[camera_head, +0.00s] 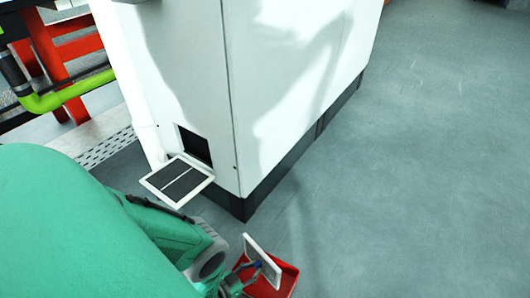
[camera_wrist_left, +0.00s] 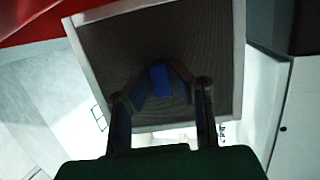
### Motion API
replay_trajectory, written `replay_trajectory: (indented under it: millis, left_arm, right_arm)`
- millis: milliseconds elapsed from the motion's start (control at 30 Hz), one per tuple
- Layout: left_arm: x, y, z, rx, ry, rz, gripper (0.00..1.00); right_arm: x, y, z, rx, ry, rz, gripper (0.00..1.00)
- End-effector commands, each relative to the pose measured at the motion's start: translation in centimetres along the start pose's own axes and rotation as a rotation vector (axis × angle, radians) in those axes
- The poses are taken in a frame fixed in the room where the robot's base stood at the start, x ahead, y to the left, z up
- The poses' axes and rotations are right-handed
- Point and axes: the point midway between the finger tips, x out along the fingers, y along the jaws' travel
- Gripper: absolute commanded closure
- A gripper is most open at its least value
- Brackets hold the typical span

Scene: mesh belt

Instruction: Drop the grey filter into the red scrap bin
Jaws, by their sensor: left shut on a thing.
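The grey filter (camera_head: 263,258), a flat panel with a pale frame, is seen at a slant near the bottom of the head view. In the left wrist view the filter (camera_wrist_left: 155,45) shows its dark grey mesh, pale frame and a blue tab (camera_wrist_left: 160,80). My left gripper (camera_head: 250,274) is shut on the filter at this tab; its fingers (camera_wrist_left: 160,84) reach in from both sides. The red scrap bin (camera_head: 287,280) lies behind and below the filter in the head view, partly hidden by it. I cannot tell the height between them. My right gripper is not in view.
A tall white cabinet (camera_head: 290,70) stands on a dark plinth close by. A white-framed panel with two dark areas (camera_head: 177,181) juts out below its dark opening (camera_head: 195,146). Red framework (camera_head: 60,50) is at upper left. The grey floor (camera_head: 440,150) to the right is clear.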

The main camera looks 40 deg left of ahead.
Motion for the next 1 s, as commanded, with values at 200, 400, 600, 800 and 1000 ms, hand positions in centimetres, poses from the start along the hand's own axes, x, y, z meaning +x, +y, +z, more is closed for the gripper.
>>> replay_trajectory:
  millis: [200,400,600,800,1000]
  left_arm:
    - [0.3,0.0,1.0,-0.001,0.002,0.000,1.00]
    - [0.3,0.0,0.8,-0.001,0.002,0.000,0.74]
    - [0.3,0.0,0.9,-0.001,0.002,0.000,0.60]
    - [0.0,0.0,0.9,-0.001,0.000,0.000,0.60]
    - [-2.7,-0.1,1.0,-0.002,-0.004,-0.001,0.60]
  right_arm:
    - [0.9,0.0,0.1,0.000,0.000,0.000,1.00]
    - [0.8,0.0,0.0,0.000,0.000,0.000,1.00]
    - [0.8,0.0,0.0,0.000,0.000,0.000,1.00]
    - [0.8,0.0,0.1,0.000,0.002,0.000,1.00]
    - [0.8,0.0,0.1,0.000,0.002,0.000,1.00]
